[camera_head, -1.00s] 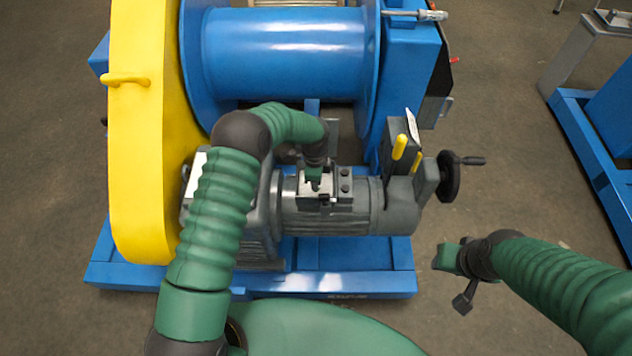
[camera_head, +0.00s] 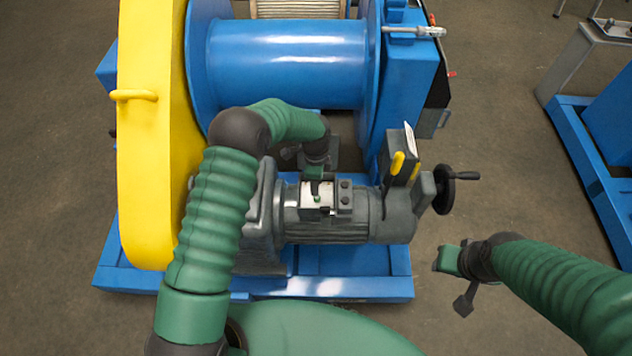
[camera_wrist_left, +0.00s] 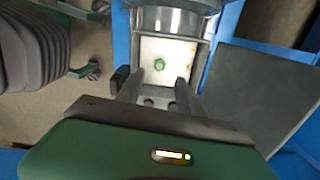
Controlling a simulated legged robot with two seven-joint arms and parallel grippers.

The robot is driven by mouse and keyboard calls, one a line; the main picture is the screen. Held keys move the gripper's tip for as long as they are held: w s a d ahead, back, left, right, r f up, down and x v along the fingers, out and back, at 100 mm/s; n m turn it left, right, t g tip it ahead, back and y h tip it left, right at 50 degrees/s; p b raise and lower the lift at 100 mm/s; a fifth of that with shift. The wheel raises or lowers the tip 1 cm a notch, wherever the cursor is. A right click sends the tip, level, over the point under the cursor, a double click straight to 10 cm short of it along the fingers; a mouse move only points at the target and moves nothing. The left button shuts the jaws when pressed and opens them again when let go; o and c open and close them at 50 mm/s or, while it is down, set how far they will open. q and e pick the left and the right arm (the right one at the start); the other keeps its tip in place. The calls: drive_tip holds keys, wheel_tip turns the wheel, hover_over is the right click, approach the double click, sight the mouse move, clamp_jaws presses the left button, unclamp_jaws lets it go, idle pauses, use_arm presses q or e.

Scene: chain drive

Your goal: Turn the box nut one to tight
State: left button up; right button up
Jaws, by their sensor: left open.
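The motor's open terminal box (camera_head: 308,205) has a pale inside and sits on top of the grey motor (camera_head: 330,228). In the left wrist view the box (camera_wrist_left: 180,48) holds a small green nut (camera_wrist_left: 159,62) on its pale floor. I cannot tell whether this is box nut one. A second small fastener near the right finger is unclear. My left gripper (camera_wrist_left: 172,70) is open over the box, its fingers apart around the nut's area; contact is not clear. In the head view my left gripper (camera_head: 315,188) reaches down to the box. My right gripper (camera_head: 445,259) hangs right of the machine.
A yellow chain guard (camera_head: 155,190) stands left of the motor. A blue drum (camera_head: 285,62) lies behind. A handwheel (camera_head: 444,190) and yellow-handled levers (camera_head: 398,162) stand right of the motor. A screwdriver (camera_head: 413,31) lies on the blue frame.

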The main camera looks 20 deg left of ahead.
use_arm(q)
wheel_tip(320, 180, up, 11)
drive_tip(key=p, duration=0.8)
drive_tip(key=shift+r, duration=0.1)
idle(0.4)
drive_tip(key=shift+r, duration=0.1)
wheel_tip(320, 180, up, 16)
drive_tip(key=shift+w+r+p, duration=0.15)
drive_tip(key=shift+r+p, duration=0.1)
drive_tip(key=shift+p, duration=0.2)
